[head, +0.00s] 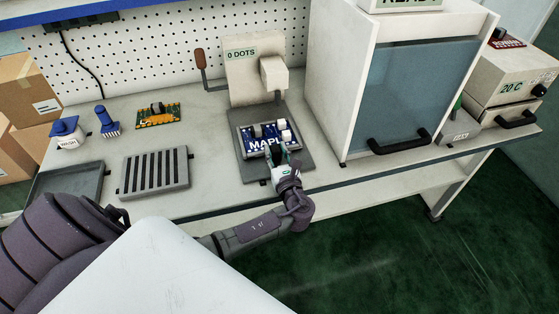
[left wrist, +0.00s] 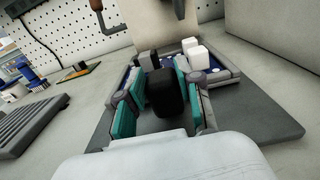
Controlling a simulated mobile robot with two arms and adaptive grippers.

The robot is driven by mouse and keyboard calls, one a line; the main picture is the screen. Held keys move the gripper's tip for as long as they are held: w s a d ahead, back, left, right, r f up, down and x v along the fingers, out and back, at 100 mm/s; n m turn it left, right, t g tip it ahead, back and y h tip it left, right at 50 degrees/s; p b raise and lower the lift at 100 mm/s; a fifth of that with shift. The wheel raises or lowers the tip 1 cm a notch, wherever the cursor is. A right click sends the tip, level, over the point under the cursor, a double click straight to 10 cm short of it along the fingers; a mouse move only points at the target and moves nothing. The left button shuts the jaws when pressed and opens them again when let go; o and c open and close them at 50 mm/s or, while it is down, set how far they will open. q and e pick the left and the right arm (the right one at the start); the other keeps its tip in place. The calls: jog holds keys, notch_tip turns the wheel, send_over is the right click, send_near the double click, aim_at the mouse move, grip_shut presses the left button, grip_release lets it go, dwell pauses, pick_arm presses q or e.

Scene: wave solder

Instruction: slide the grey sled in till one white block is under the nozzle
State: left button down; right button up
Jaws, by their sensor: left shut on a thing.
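The grey sled (head: 239,141) carries a blue board (head: 254,146) lettered MAPL and lies on a dark grey base plate in front of the dispenser (head: 240,82). Two white blocks (head: 287,134) (head: 281,123) stand on the board's right side; they also show in the left wrist view (left wrist: 199,57). Dark blocks stand further left. The dispenser's head (head: 273,73) overhangs the back; I cannot make out the nozzle tip clearly. My left gripper (head: 279,156) is at the sled's front edge, shut on a black knob (left wrist: 164,92). My right gripper is out of view.
A brown-knobbed lever (head: 200,60) sits left of the dispenser, whose sign reads 0 DOTS. A glass-fronted cabinet (head: 420,90) stands close on the right.

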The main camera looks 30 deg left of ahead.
pick_arm(q)
jog(key=c, duration=0.8)
grip_release()
jog(key=shift+o, duration=0.2)
jog(key=v, duration=1.2)
jog(key=shift+s, duration=0.1)
